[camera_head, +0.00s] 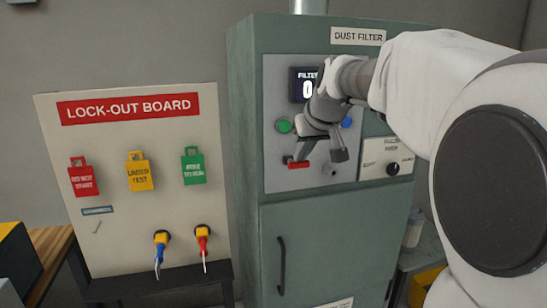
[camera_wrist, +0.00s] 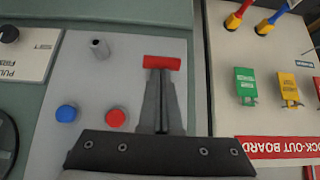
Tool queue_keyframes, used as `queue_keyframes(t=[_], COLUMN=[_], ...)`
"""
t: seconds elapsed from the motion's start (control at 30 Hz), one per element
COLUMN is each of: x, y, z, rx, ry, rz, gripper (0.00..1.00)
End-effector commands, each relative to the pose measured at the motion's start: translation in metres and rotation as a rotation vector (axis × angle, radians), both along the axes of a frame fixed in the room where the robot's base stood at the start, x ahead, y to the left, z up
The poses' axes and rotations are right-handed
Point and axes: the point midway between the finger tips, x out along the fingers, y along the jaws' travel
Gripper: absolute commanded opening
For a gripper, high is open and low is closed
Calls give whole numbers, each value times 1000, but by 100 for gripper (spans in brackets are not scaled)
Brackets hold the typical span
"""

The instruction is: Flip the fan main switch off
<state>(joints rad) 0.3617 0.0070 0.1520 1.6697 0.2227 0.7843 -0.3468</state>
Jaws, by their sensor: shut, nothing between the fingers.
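A red bar-shaped handle (camera_head: 299,165) sits low on the grey control panel of the green dust filter cabinet; it looks like the fan main switch, but I see no label for it. In the wrist view, which is upside down, the red handle (camera_wrist: 162,62) lies right at the tips of my shut gripper (camera_wrist: 161,75). I cannot tell whether the fingertips touch it. In the head view my gripper (camera_head: 298,156) is in front of the panel, just above the handle, with nothing held. My fingers and wrist hide part of the panel around the switch.
The panel has a green button (camera_head: 283,126), blue button (camera_head: 347,122), red button (camera_wrist: 116,117) and grey peg (camera_head: 330,170). A black knob (camera_head: 393,169) is to the right. The lock-out board (camera_head: 130,220) with tags stands left. A door handle (camera_head: 281,265) is below.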

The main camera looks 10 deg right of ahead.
Motion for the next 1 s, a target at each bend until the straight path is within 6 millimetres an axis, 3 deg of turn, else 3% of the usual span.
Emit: queue_keyframes(t=[0.03, 1.0], x=[0, -12], y=[0, 0], z=[-12, -54], rx=[1, 16], ry=[-23, -451], rz=[0, 1], gripper=[0, 0])
